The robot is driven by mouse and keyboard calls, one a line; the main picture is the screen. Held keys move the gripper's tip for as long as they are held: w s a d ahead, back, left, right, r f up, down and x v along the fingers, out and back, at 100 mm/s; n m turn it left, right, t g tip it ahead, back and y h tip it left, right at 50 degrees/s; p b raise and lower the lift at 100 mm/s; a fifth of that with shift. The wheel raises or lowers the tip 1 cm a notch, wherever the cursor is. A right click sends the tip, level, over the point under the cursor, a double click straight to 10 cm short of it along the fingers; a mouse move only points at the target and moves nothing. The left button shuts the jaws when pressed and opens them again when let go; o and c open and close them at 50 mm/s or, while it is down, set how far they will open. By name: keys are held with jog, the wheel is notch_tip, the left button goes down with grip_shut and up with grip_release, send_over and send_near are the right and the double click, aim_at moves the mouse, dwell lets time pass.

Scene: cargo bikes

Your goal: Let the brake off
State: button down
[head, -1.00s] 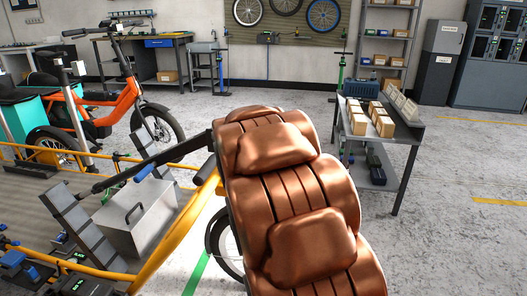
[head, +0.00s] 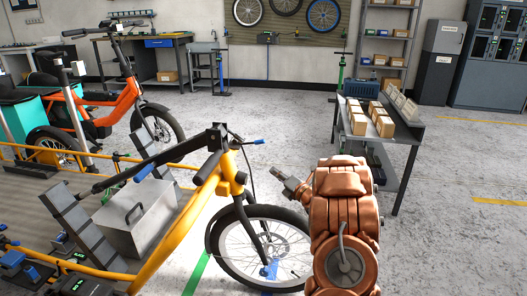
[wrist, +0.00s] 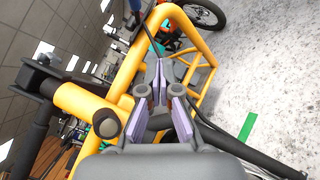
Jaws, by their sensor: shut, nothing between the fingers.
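The yellow cargo bike (head: 190,215) stands left of centre in the head view, with its front wheel (head: 265,245) toward me. A thin lever with a blue tip (head: 258,141) sticks out right of the head tube. A blue grip (head: 143,173) sits on the black bar at the left. I cannot tell which of these is the brake. My gripper (head: 282,175) is shut and empty, apart from the bike, right of the head tube and above the wheel. In the wrist view its fingers (wrist: 163,100) point toward the yellow frame (wrist: 195,45). A blue end (wrist: 135,5) shows at the top edge.
A metal box (head: 135,215) lies on the bike's cargo deck. An orange bike (head: 110,110) stands at the back left. A grey table (head: 402,150) with small cartons stands at the right. The floor between is clear.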

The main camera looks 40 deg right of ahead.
jog(key=s, duration=0.1)
jog(key=s+n+t+y, duration=0.1)
jog(key=s+n+t, duration=0.1)
jog(key=shift+r, duration=0.25)
jog(key=d+r+b+x, duration=0.1)
jog(key=d+b+x, duration=0.1)
jog(key=x, duration=1.1)
jog(key=shift+s+r+b, duration=0.25)
jog(key=shift+s+b, duration=0.05)
jog(key=shift+b, duration=0.45)
